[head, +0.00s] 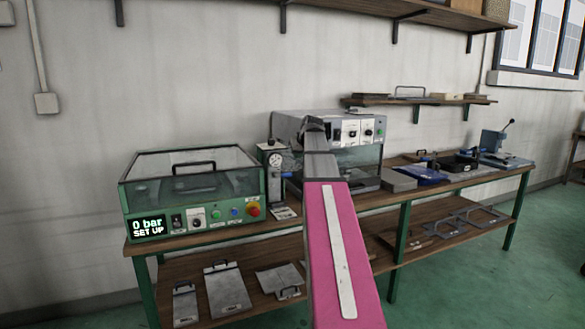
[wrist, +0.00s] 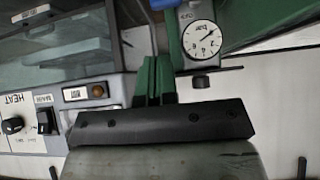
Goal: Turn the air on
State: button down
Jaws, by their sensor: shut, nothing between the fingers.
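The left machine (head: 190,185) is a green box with a clear lid, and its display (head: 149,228) reads "0 bar SET UP". Beside it stands a grey air unit (head: 262,153) with a round pressure gauge (head: 275,160). A small blue part (head: 287,174) juts from its right side. The gauge also shows in the wrist view (wrist: 202,38), upside down, with a sliver of blue (wrist: 166,3) at the top edge. My gripper (wrist: 155,62) is shut and empty, its green fingers left of the gauge in the picture. In the head view my fingertips cannot be made out.
The heater machine (head: 345,130) stands behind my arm; its "HEAT" panel (wrist: 28,122) is close on the left in the wrist view. The workbench (head: 225,235) holds grey blocks and tools on the right. A wall shelf (head: 420,101) hangs above. Green floor is open at right.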

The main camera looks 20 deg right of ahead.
aim_at(282, 175)
jog(key=shift+w+d+r, duration=0.25)
jog(key=shift+d+r, duration=0.1)
jog(key=shift+r, duration=0.25)
jog(key=shift+w+d+r, duration=0.25)
jog(key=shift+d+r, duration=0.05)
jog(key=shift+r, duration=0.25)
jog(key=s+f+x, duration=0.1)
jog(key=x, duration=1.2)
jog(key=shift+s+f, duration=0.3)
jog(key=shift+s, duration=0.15)
jog(key=shift+d, duration=0.1)
jog(key=shift+d+f+y, duration=0.1)
jog(key=shift+f+y, duration=0.15)
jog(key=shift+y, duration=0.05)
